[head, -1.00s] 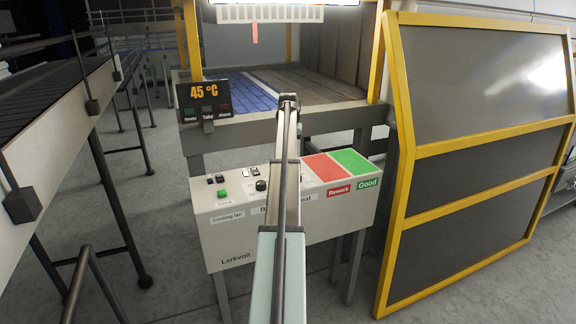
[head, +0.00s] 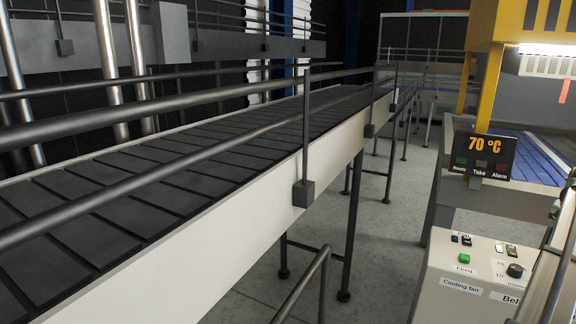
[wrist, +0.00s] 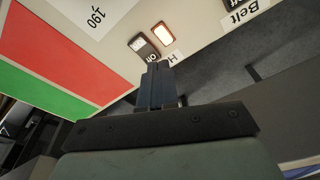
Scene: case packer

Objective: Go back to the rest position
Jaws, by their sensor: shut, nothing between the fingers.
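My gripper (wrist: 160,85) points out from the bottom middle of the wrist view, its fingers closed together with nothing between them. It is in front of the control panel (wrist: 112,48), near a rocker switch (wrist: 144,45) marked Off and a lit switch (wrist: 163,33). I cannot tell its exact distance from the panel. In the head view only part of my arm shows at the right edge, cut off by the frame.
In the head view a long conveyor (head: 200,150) with rails fills the left and middle. The control box (head: 465,270) stands at lower right, below a display (head: 482,156) reading 70 °C. Red (wrist: 60,40) and green (wrist: 45,90) pads show in the wrist view.

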